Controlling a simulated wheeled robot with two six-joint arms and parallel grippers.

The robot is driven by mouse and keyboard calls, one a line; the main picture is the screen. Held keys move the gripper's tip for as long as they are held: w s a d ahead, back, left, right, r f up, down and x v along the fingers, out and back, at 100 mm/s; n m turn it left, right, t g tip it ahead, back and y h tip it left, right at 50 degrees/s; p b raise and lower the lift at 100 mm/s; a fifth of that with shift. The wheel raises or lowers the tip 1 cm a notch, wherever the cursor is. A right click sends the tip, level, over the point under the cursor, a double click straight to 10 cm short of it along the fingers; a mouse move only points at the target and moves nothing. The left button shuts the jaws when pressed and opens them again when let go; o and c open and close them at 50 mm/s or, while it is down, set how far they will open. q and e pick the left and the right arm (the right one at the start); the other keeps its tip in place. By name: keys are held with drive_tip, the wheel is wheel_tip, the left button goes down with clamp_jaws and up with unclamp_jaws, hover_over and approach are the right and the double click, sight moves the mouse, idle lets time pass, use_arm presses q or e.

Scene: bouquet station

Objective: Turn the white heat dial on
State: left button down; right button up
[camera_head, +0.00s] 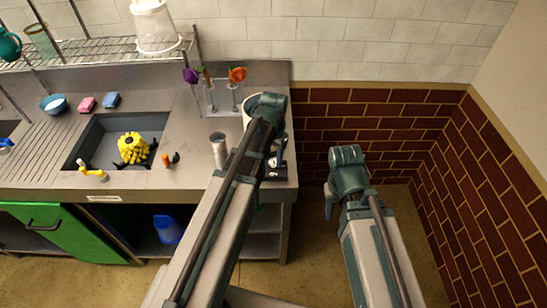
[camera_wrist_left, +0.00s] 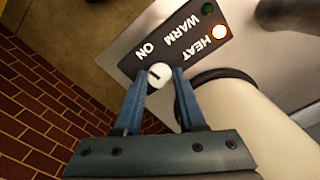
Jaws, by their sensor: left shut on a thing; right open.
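The white heat dial (camera_wrist_left: 158,74) sits on a black control panel (camera_wrist_left: 176,43) lettered ON, WARM and HEAT. A short dark mark shows on the dial's face. My left gripper (camera_wrist_left: 160,80) is shut on the dial, with one blue finger on each side of it. In the head view the panel (camera_head: 279,172) is at the counter's right front corner, and my left gripper (camera_head: 275,158) reaches down to it, partly hiding it. My right gripper (camera_head: 329,200) is away from the counter, over the floor to the right; it is open and empty.
A lit lamp (camera_wrist_left: 219,32) is beside HEAT; a dark green lamp (camera_wrist_left: 208,8) is near it. A pale rounded body (camera_wrist_left: 265,125) stands beside the panel. A metal cup (camera_head: 219,150) and flowers in holders (camera_head: 236,90) are left of my left arm. The floor at right is clear.

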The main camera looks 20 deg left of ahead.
sight(274, 160)
use_arm(q)
drive_tip(key=shift+m, duration=1)
drive_tip(key=c, duration=0.5)
unclamp_jaws()
drive_tip(key=shift+r, duration=0.2)
wheel_tip(274, 160, up, 14)
drive_tip(key=p, duration=1.3)
drive_tip(key=shift+f+p, duration=0.25)
drive_tip(key=shift+p, duration=0.15)
